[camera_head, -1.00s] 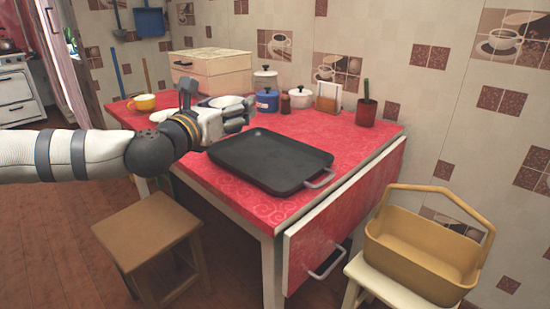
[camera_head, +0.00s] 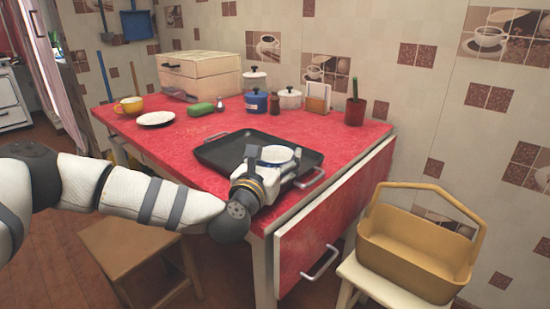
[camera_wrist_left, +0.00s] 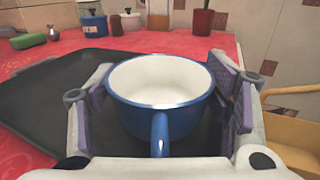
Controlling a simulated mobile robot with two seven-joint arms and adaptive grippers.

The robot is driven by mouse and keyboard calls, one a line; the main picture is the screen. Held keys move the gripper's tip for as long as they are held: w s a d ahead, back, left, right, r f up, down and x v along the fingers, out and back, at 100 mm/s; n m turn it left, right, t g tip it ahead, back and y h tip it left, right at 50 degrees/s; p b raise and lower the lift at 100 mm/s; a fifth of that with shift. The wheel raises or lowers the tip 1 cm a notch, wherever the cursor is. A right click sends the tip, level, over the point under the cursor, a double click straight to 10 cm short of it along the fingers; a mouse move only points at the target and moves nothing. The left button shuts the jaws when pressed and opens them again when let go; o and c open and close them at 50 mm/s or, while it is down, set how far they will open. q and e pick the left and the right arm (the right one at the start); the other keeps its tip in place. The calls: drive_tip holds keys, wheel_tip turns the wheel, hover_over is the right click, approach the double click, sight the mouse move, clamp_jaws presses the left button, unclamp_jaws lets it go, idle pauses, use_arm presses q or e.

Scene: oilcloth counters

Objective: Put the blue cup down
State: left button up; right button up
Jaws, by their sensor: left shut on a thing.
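The blue cup (camera_wrist_left: 160,115), white inside with a blue handle toward the camera, is upright between the purple pads of my left gripper (camera_wrist_left: 160,110) in the left wrist view. The gripper is shut on it. In the head view the left gripper (camera_head: 268,160) is over the near right part of the black tray (camera_head: 222,150). The cup (camera_head: 272,154) shows there only in part, mostly its pale inside. I cannot tell whether its base touches the tray. My right gripper is out of view.
On the red table (camera_head: 170,143) stand a yellow cup (camera_head: 131,105), a white plate (camera_head: 156,118), a green object (camera_head: 201,109), a blue canister (camera_head: 256,101) and a plant pot (camera_head: 355,111). A stool (camera_head: 130,250) is in front; a yellow basket (camera_head: 415,250) is at right.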

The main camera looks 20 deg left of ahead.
use_arm(q)
drive_tip(key=shift+f, duration=0.2)
drive_tip(key=o, duration=1.2)
drive_tip(key=shift+c, duration=0.2)
drive_tip(key=shift+o, duration=0.5)
drive_tip(key=shift+r, duration=0.1)
drive_tip(key=shift+r, duration=0.3)
drive_tip(key=s, duration=1.2)
drive_tip(key=shift+d+f, duration=0.15)
drive_tip(key=shift+d, duration=0.1)
